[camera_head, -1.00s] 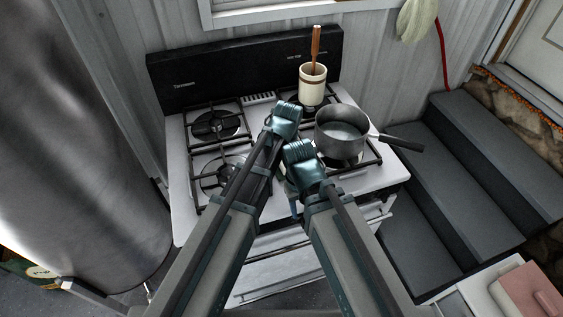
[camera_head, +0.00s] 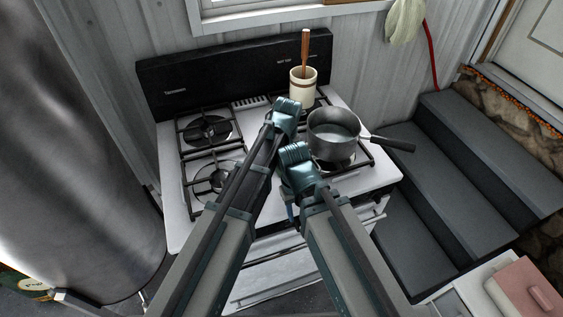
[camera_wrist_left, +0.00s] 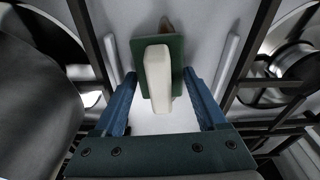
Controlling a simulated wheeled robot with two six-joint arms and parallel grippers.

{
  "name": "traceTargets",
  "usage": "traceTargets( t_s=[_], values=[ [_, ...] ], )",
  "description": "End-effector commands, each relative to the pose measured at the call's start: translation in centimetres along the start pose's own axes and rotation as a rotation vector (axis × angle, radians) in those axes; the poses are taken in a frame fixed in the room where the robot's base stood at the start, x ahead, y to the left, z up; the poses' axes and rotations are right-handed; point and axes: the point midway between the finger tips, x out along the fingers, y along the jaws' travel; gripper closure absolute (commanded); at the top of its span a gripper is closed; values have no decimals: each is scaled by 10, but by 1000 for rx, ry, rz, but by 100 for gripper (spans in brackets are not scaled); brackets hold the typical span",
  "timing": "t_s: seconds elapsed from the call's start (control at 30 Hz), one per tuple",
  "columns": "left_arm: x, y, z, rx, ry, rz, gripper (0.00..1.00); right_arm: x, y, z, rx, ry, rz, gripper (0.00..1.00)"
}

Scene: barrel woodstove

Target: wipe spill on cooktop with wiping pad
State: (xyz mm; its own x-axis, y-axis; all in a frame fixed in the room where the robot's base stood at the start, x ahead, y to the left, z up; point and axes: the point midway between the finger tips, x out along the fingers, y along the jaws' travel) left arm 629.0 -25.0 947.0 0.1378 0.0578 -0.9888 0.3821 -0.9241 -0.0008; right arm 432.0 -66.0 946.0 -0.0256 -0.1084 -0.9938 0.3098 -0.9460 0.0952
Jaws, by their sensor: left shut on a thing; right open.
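My left gripper (camera_wrist_left: 160,76) is shut on the wiping pad, its blue fingers on either side. The wiping pad (camera_wrist_left: 175,50) has a dark green plate and a white block (camera_wrist_left: 157,80), and is over the pale cooktop in the left wrist view. A small brown patch (camera_wrist_left: 166,24), perhaps the spill, shows just past the pad's far edge; the pad may hide more of it. In the head view the cooktop (camera_head: 178,225) is white with black grates, and my arms cover its middle, hiding the left gripper and pad. My right gripper (camera_head: 290,212) is open, mostly hidden behind its arm.
A grey saucepan (camera_head: 334,134) with its handle to the right stands on the right burners. A cream crock (camera_head: 303,89) with a wooden utensil stands at the back. Dark steps (camera_head: 455,165) rise at the right; a large metal cylinder (camera_head: 75,160) stands left.

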Motion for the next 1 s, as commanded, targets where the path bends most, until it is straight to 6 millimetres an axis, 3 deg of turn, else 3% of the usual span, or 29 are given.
traceTargets(
  t_s=[0.03,0.23,0.7,1.0],
  values=[
    [1,16,-2,19,1,3,70,0,-9,-3,-23,3,1,50],
    [1,13,-1,20,1,4,70,0,-9,-3,-23,3,1,50],
    [-2,-28,1,16,1,2,70,-2,-8,-2,-20,2,1,50],
    [-1,-33,-2,15,1,2,70,-2,-7,0,-18,2,1,50]
  ],
)
